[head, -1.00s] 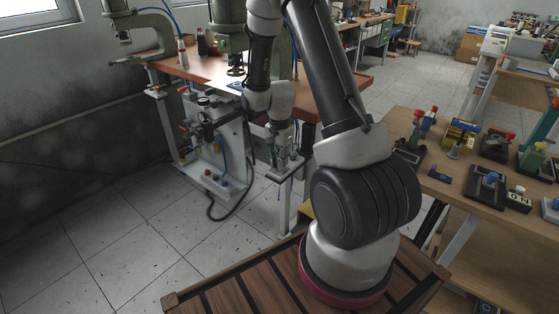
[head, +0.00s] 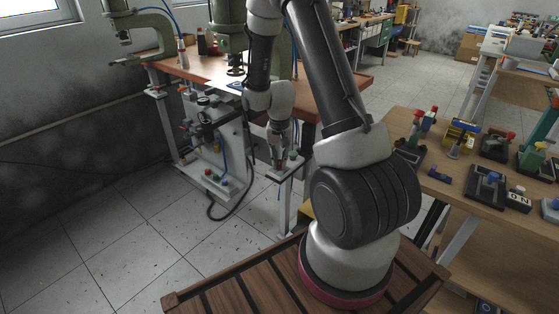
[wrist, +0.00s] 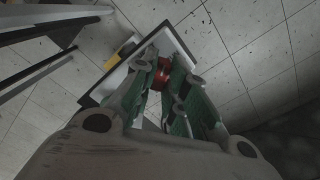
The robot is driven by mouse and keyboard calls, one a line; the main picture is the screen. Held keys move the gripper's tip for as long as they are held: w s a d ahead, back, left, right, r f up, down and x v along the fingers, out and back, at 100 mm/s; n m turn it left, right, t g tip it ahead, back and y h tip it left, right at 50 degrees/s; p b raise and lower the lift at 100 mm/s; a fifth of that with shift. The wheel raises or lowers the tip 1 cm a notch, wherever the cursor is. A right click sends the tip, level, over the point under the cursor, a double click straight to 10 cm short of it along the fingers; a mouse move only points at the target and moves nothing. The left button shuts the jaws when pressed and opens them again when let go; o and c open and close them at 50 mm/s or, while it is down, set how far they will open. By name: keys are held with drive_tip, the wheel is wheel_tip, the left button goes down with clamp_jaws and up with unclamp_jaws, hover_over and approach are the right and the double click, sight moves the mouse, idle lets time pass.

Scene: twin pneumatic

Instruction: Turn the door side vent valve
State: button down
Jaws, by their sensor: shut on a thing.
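A small red valve handle (wrist: 162,74) sits between the fingertips of my gripper (wrist: 166,82) in the wrist view. The green-padded fingers are shut on it and cover its sides. The valve body under it is mostly hidden. In the head view my gripper (head: 278,152) points down at the top of a narrow pale stand (head: 285,205) beside the workbench. A bit of red shows at the fingertips there, and a small green-topped part stands just right of them.
A pneumatic panel (head: 232,145) with gauges, buttons and a dark hose hangs left of the stand. The wooden workbench (head: 340,90) with green presses is behind. A table (head: 460,205) with several fixtures stands at the right. The tiled floor (head: 120,225) at the left is clear.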

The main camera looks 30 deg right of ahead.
sight(279, 162)
drive_tip(key=n, duration=0.5)
drive_tip(key=shift+n, duration=0.3)
drive_tip(key=n, duration=0.5)
drive_tip(key=shift+n, duration=0.4)
drive_tip(key=c, duration=1.4)
unclamp_jaws()
drive_tip(key=shift+c, duration=0.2)
drive_tip(key=shift+r, duration=0.1)
wheel_tip(279, 162, up, 12)
